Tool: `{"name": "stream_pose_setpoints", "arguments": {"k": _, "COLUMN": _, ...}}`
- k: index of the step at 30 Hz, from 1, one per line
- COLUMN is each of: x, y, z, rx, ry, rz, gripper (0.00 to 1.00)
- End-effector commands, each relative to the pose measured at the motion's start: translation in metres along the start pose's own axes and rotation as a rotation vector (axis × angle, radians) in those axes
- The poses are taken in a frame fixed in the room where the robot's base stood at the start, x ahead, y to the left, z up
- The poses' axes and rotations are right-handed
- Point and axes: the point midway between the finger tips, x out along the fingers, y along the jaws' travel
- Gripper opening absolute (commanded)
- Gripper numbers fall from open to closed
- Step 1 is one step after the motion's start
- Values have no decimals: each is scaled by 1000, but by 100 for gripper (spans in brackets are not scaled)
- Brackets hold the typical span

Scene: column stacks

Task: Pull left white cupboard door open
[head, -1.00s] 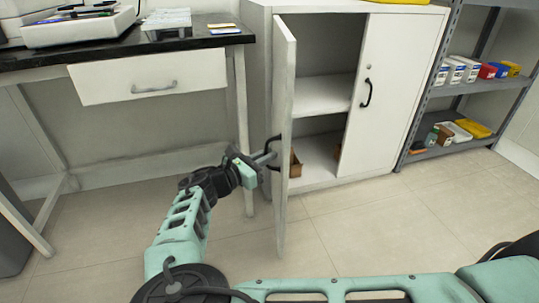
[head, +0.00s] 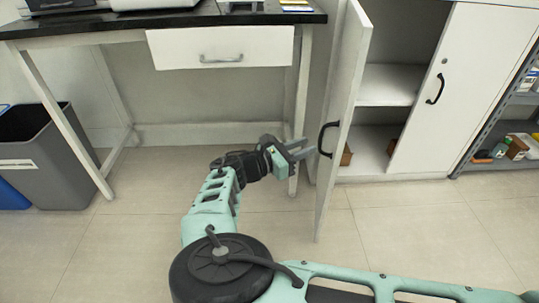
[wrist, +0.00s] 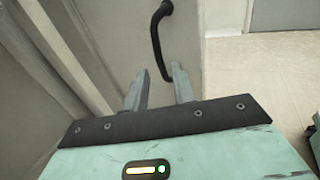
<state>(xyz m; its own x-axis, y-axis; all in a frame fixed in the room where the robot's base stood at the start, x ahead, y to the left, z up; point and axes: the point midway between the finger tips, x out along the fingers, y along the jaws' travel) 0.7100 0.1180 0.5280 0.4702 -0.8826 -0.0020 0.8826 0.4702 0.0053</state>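The left white cupboard door (head: 345,110) stands swung out from the cupboard, about edge-on to the head camera. Its black curved handle (head: 322,138) is on the outer face, toward the left. My gripper (head: 308,150) is left of the handle, pointing at the door, with its fingers apart. In the wrist view my gripper (wrist: 159,76) has an empty gap between its fingertips. The handle (wrist: 156,38) shows just beyond them, its lower end near the right finger. They look apart, though contact is hard to rule out.
The cupboard's left interior shows a bare shelf (head: 390,85) and a brown item low down. The right door (head: 450,90) is closed. A desk with a drawer (head: 222,47) stands left, its leg near my gripper. A grey bin (head: 45,150) stands far left. Floor in front is clear.

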Motion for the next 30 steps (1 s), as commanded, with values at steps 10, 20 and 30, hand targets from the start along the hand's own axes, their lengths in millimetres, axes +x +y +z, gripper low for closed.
{"name": "stream_pose_setpoints", "arguments": {"k": 10, "x": -80, "y": 1, "z": 1, "rx": -1, "ry": 2, "rz": 3, "gripper": 26}}
{"name": "stream_pose_setpoints", "arguments": {"k": 20, "x": -115, "y": 0, "z": 0, "rx": -1, "ry": 0, "rz": 0, "gripper": 26}}
{"name": "stream_pose_setpoints", "arguments": {"k": 30, "x": -116, "y": 0, "z": -1, "rx": -1, "ry": 0, "rz": 0, "gripper": 26}}
